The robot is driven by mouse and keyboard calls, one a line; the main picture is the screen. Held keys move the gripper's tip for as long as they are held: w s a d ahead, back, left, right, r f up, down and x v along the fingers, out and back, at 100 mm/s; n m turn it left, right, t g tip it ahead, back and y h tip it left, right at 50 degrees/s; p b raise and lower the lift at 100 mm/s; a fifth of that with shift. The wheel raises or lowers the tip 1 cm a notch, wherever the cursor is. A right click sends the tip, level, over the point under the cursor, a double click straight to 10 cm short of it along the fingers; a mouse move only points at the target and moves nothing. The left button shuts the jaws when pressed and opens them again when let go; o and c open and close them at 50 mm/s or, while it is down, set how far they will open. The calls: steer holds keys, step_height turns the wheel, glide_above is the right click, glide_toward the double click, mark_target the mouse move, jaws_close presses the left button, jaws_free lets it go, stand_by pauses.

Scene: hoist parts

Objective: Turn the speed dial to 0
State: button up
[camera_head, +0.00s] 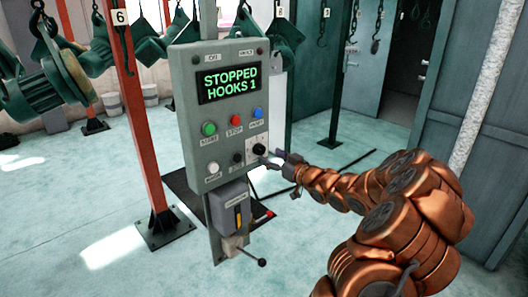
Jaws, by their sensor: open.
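The grey control panel (216,150) stands on a post at the centre. Its screen (230,82) reads "STOPPED HOOKS 1" in green. A white plate with a dark dial (258,149), seemingly the speed dial, is at the panel's lower right; its setting is too small to read. My gripper (268,159) is open at the end of my copper arm, right at the dial's lower right edge. I cannot tell whether it touches the dial or stands just in front of it.
Green (209,128), red (236,121) and blue (258,113) buttons sit above the dial. A lever with a black knob (262,262) juts out below the panel. An orange post (136,120) stands at left. Green hoists (50,80) hang behind.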

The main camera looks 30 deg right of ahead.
mark_target(262, 153)
steer(key=shift+w+a+p, duration=0.2)
steer(key=shift+w+p, duration=0.1)
steer(key=shift+w, duration=0.75)
steer(key=shift+w+a+p, duration=0.15)
steer(key=shift+w+p, duration=0.15)
steer(key=shift+w, duration=0.7)
steer(key=c, duration=1.1)
steer(key=shift+c, duration=0.2)
steer(key=shift+f+b, duration=0.2)
steer(key=shift+b, duration=0.35)
